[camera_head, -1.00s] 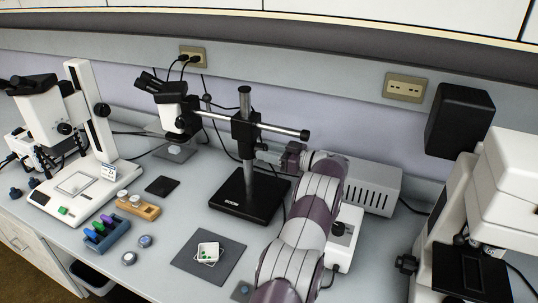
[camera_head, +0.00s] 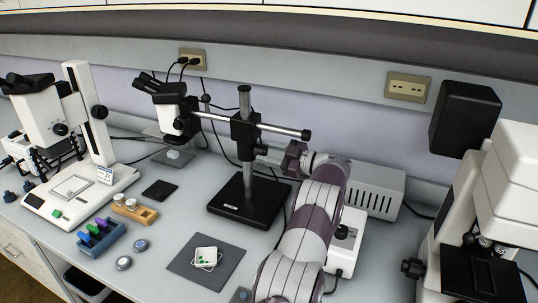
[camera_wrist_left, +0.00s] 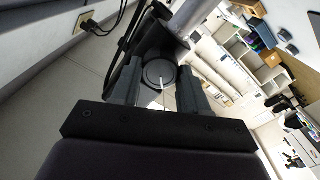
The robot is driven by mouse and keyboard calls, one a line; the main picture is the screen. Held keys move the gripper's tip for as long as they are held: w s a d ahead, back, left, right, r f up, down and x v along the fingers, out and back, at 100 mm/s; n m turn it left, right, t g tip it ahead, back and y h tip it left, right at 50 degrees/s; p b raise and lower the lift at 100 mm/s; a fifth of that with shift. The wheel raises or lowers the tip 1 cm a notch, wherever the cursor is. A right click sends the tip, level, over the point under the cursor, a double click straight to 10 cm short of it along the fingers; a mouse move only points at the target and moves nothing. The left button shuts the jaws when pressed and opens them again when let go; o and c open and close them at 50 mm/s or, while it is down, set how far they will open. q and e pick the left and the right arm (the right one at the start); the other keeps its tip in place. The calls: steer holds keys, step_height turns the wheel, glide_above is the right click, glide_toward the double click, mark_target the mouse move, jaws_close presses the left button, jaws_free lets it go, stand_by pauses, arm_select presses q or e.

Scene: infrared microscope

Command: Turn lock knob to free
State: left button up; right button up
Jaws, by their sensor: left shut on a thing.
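The boom-stand microscope has a black clamp block (camera_head: 245,134) on its upright post, with a horizontal metal bar through it. The round black lock knob (camera_wrist_left: 158,72) shows in the left wrist view, facing me, with a short white line on its face close to vertical in the picture. My left gripper (camera_head: 266,153) reaches in at the right side of the clamp. In the left wrist view its two dark fingers (camera_wrist_left: 160,78) stand on either side of the knob, shut on it. In the head view the knob is too small and covered to make out. My right gripper is out of view.
The stand's black base (camera_head: 248,202) is below the gripper. A white vented box (camera_head: 376,190) stands behind my arm, and a large white microscope (camera_head: 500,195) is at the right. A dark mat (camera_head: 206,275) with a small white dish lies in front.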

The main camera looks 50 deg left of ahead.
arm_select(q)
steer(key=o, duration=1.1)
steer(key=shift+c, duration=0.2)
steer(key=v, duration=1.2)
steer(key=shift+w+d, duration=0.2)
steer(key=shift+d, duration=0.1)
